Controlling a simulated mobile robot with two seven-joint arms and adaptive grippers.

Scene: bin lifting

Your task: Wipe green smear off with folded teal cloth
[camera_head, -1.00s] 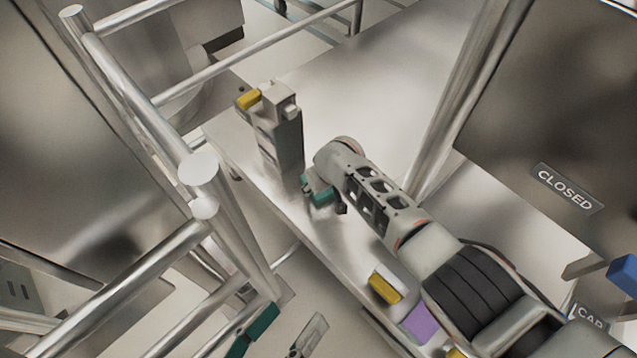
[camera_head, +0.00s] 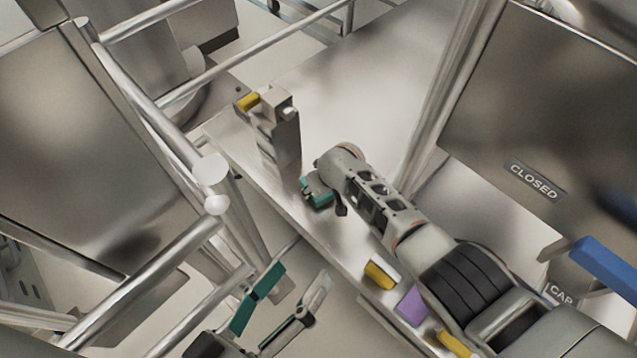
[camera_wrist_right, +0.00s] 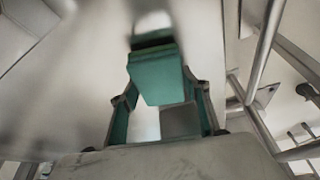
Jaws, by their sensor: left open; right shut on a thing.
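The folded teal cloth (camera_wrist_right: 157,82) shows as a teal block between the fingers of my right gripper (camera_wrist_right: 160,108) in the right wrist view. In the head view, my right gripper (camera_head: 322,194) is over the metal counter beside the upright metal post, with teal at its tip. I cannot tell there what is cloth and what is finger pad, or whether the cloth touches the surface. My left gripper (camera_head: 275,308) is at the bottom of the head view, its teal-padded fingers apart and empty. I see no green smear in either view.
A squared metal post (camera_head: 278,140) stands close to the right gripper, with a yellow block (camera_head: 248,102) at its top. Yellow (camera_head: 380,275) and purple (camera_head: 411,304) pieces lie along the counter's front. Metal rails (camera_head: 215,185) stand left of the counter. A CLOSED sign (camera_head: 536,181) is at right.

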